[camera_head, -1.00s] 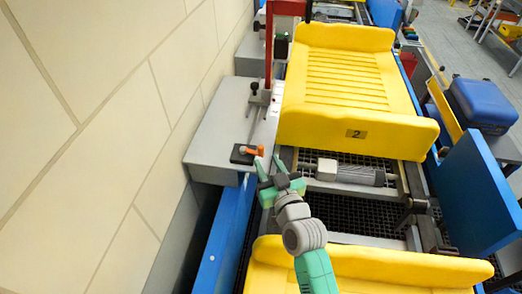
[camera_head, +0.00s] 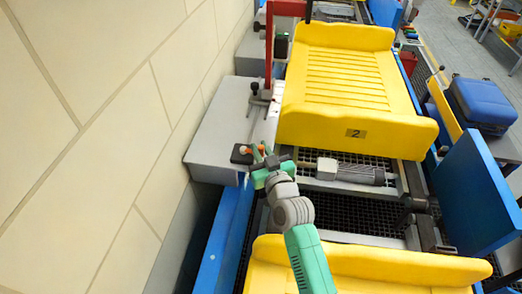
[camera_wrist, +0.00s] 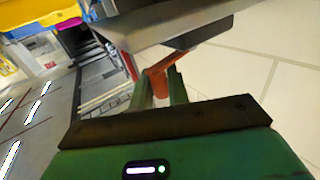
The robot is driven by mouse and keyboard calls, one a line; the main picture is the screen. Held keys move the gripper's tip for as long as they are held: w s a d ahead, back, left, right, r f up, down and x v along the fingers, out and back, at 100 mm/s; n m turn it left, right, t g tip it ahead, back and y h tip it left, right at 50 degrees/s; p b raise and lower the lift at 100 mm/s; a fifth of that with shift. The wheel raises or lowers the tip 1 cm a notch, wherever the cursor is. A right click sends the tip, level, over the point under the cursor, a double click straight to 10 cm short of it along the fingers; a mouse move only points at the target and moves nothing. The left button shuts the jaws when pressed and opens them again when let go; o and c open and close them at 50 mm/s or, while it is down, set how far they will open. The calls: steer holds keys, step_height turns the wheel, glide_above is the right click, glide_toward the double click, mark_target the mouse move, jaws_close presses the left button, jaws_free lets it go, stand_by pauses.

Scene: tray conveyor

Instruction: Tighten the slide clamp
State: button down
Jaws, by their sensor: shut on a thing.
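The slide clamp's orange handle (camera_head: 262,149) sits on a small black block (camera_head: 241,154) at the front edge of the grey ledge beside the wall. In the wrist view the orange handle (camera_wrist: 158,78) stands between my two green fingers. My gripper (camera_head: 259,158) is shut on this handle, and its fingers hide part of it in the head view. In the wrist view my gripper (camera_wrist: 160,92) points at the dark underside of the block. The handle looks tilted there. How tight the clamp is cannot be told.
A yellow tray marked 2 (camera_head: 355,132) lies on the conveyor right of the ledge. Another yellow tray (camera_head: 370,262) is nearer. A red post (camera_head: 273,45) rises behind the clamp. The grey ledge (camera_head: 215,130) meets the tiled wall at left.

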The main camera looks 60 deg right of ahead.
steer(key=b, duration=0.2)
steer(key=f+b, duration=0.1)
steer(key=b, duration=0.1)
steer(key=shift+d+f+y, duration=0.15)
steer(key=shift+d+y, duration=0.15)
steer(key=shift+d, duration=0.05)
steer(key=b, duration=0.3)
steer(key=n+t+y+b, duration=0.1)
steer(key=b, duration=0.2)
steer(key=shift+d+n+t, duration=0.2)
steer(key=shift+n+t, duration=0.1)
steer(key=y+b, duration=0.1)
steer(key=b, duration=0.2)
steer(key=shift+w+d+r+n+t+y, duration=0.1)
steer(key=shift+d+r+n+t+y, duration=0.1)
steer(key=shift+n+t+y, duration=0.2)
steer(key=shift+r+n+b, duration=0.3)
steer(key=shift+r+b, duration=0.1)
steer(key=shift+b, duration=0.1)
steer(key=c, duration=1.4)
jaws_free()
steer(key=v, duration=0.8)
